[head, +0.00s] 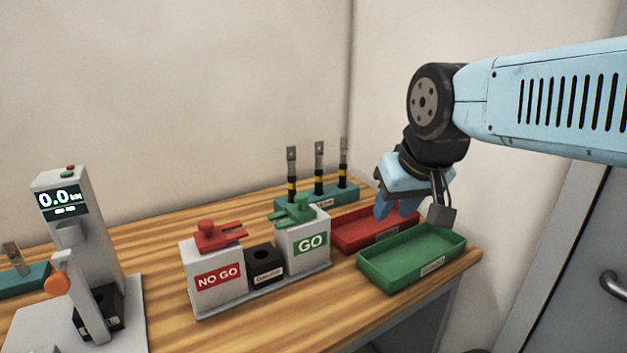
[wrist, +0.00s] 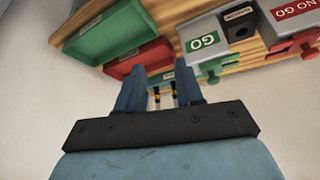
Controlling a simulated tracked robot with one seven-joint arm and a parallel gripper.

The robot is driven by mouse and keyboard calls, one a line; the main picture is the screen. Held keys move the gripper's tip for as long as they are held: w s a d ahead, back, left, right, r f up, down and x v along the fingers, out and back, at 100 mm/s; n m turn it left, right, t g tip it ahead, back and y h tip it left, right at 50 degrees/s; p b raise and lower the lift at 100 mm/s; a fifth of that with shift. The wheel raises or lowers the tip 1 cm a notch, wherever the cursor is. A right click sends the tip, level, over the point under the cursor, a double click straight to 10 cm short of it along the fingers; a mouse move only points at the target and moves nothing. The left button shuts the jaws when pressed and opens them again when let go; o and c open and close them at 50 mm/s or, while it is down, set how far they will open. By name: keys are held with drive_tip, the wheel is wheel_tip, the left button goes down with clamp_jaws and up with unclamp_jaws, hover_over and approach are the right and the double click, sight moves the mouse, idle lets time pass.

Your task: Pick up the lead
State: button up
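Three leads stand upright in a teal rack (head: 318,195) at the back of the bench: a left one (head: 292,175), a middle one (head: 319,170) and a right one (head: 343,165). Each is black with a yellow band and a grey flat metal top. My gripper (head: 396,208) is to the right of the rack, over the red and green trays, fingers pointing down. In the wrist view my gripper (wrist: 158,70) has its blue fingers apart and nothing between them. Two leads (wrist: 174,93) show small, beyond the fingers.
A red tray (head: 345,240) and a green tray (head: 425,275) sit at the bench's right end. GO (head: 310,250) and NO GO (head: 217,280) gauge blocks stand in front of the rack, with a black block (head: 264,262) between them. A force tester (head: 75,215) stands at left.

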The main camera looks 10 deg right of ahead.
drive_tip(key=shift+a, duration=0.15)
drive_tip(key=w+r+n+g, duration=0.1)
drive_tip(key=w+r+n, duration=0.45)
drive_tip(key=w, duration=0.65)
drive_tip(key=w+r+n+g, duration=0.2)
drive_tip(key=w+r+n, duration=0.4)
drive_tip(key=w, duration=0.7)
drive_tip(key=n+g, duration=0.3)
drive_tip(key=n, duration=0.7)
hover_over(319, 158)
wheel_tip(319, 158, down, 4)
wheel_tip(319, 158, down, 13)
drive_tip(key=shift+w+f, duration=0.1)
drive_tip(key=shift+w, duration=0.05)
drive_tip(key=shift+c, duration=0.5)
clamp_jaws()
